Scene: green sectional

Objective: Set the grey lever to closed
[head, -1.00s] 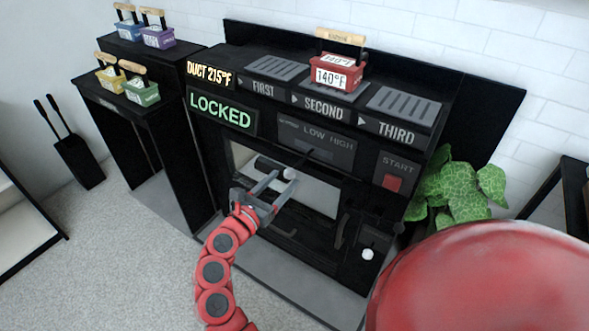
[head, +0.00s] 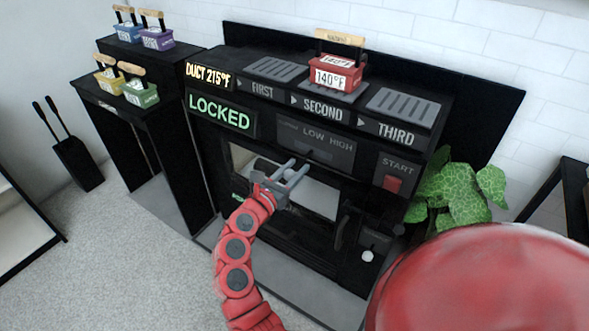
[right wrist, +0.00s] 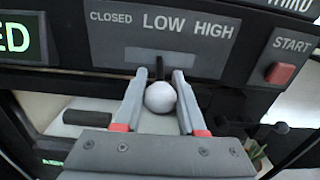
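The lever shows in the right wrist view as a pale round knob (right wrist: 160,97) on a dark stem, below a panel (right wrist: 160,40) marked CLOSED, LOW, HIGH. The stem lines up roughly under LOW, with CLOSED to its left. My right gripper (right wrist: 160,85) is open, one finger on each side of the knob, with narrow gaps. In the head view this gripper (head: 298,166) is in front of the black machine, below the panel (head: 315,143); its fingers partly hide the lever. My left gripper is not in view.
A dark horizontal handle (right wrist: 88,118) is left of the fingers. A red START button (head: 392,184) is to the right, a green LOCKED display (head: 220,112) to the left. A red 140°F basket (head: 336,72) sits on top. A leafy plant (head: 455,190) stands at the right.

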